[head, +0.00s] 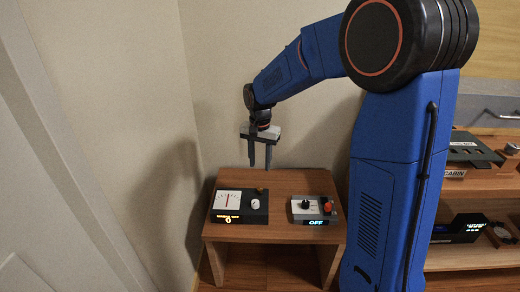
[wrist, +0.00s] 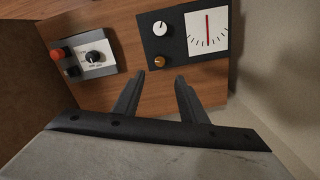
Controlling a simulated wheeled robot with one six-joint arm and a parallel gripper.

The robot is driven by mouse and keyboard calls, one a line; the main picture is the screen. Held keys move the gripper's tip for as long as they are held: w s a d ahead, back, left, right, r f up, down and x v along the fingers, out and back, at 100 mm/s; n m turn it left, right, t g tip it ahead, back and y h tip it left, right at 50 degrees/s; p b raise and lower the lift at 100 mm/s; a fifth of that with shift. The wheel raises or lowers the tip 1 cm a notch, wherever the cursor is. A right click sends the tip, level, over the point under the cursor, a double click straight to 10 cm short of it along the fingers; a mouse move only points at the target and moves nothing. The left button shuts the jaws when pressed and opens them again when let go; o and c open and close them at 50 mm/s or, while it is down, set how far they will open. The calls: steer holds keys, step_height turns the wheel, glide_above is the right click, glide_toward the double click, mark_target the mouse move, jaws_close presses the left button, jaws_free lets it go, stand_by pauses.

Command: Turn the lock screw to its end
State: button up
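A dark panel box (head: 240,216) with a white dial and red needle stands on the left of the small wooden table. A small brass-coloured knob (head: 259,190), which looks like the lock screw, sits at its back right; it also shows in the wrist view (wrist: 160,62). A white knob (head: 255,203) with a dark mark sits in front of it, and also shows in the wrist view (wrist: 160,28). My gripper (head: 260,166) is open and empty, pointing down above the table. In the wrist view its fingertips (wrist: 159,76) are apart, with the brass knob just beyond them.
A grey box (head: 316,210) with a black rotary knob, a red-orange button and an "OFF" display stands on the table's right. A wall is close behind and left of the table (head: 283,181). Shelves with dark devices (head: 474,150) stand at the right.

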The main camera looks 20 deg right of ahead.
step_height(320, 180, up, 6)
glide_above(260, 189)
steer(key=shift+w+f, duration=0.1)
stand_by(0.6)
step_height(260, 189, down, 18)
steer(key=n, duration=1.5)
steer(key=shift+d+r, duration=0.1)
steer(key=shift+r, duration=0.15)
steer(key=shift+c, duration=0.6)
jaws_close()
